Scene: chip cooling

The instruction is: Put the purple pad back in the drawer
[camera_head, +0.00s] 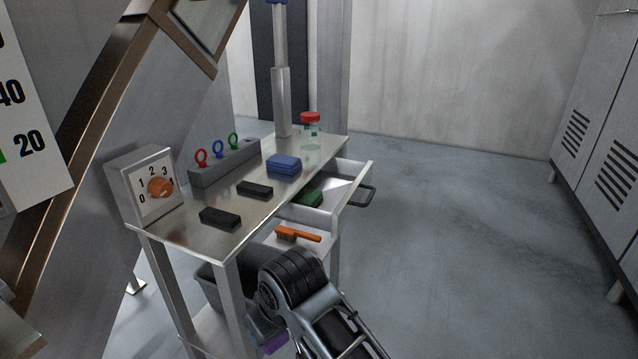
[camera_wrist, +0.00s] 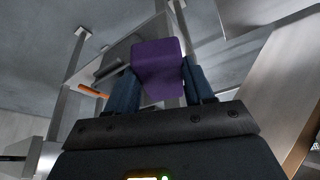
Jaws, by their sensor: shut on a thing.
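The purple pad (camera_wrist: 158,68) is between the two fingers of my gripper (camera_wrist: 158,88) in the wrist view, and the gripper is shut on it. In the head view a small part of the purple pad (camera_head: 275,343) shows low at the bottom, beside my arm, below the table top. My arm hides most of the gripper there. The drawer (camera_head: 337,214) stands open on the right side of the metal table. A green pad (camera_head: 309,198) lies inside it, near the table edge.
On the table (camera_head: 215,239) are a blue pad stack (camera_head: 284,163), two black blocks (camera_head: 220,217), a dial box (camera_head: 146,186), a rack with coloured rings (camera_head: 226,164) and a red-capped jar (camera_head: 311,140). An orange brush (camera_head: 297,234) lies below the drawer. Floor to the right is clear.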

